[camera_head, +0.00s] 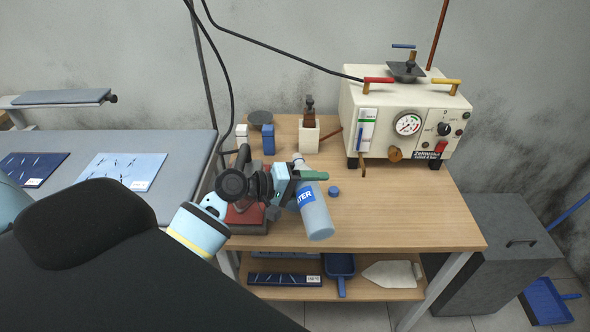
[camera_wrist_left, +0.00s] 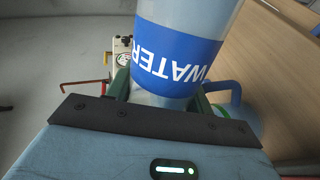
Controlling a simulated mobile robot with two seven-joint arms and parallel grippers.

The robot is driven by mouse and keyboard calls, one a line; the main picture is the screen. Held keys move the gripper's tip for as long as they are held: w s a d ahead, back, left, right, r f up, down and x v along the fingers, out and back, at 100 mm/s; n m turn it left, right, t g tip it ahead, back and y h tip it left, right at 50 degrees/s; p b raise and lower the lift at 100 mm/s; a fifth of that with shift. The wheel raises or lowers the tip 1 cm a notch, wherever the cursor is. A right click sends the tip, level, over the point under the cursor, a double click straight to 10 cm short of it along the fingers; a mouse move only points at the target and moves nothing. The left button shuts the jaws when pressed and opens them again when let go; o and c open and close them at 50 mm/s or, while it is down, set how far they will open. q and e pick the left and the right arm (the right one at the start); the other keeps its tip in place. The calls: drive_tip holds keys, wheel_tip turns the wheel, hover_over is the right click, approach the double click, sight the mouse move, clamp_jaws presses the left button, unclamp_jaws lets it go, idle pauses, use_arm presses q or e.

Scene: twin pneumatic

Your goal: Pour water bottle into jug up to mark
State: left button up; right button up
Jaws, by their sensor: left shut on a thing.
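The water bottle (camera_head: 317,216) has a blue label with white lettering. My left gripper (camera_head: 308,181) is shut around it above the wooden table (camera_head: 415,222). The bottle is tilted, its base toward the lower right and its upper end up and left behind the gripper. In the left wrist view the bottle (camera_wrist_left: 182,50) fills the space between the green fingers (camera_wrist_left: 160,94). My right gripper is out of view.
A beige machine (camera_head: 405,112) with a gauge stands at the back right. A white holder (camera_head: 307,134) and a small blue block (camera_head: 268,139) stand at the back. A red-brown piece (camera_head: 243,215) lies under my wrist. The table's right front is clear.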

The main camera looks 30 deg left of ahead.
use_arm(q)
drive_tip(key=shift+n+p, duration=0.3)
drive_tip(key=shift+n, duration=0.1)
idle(1.9)
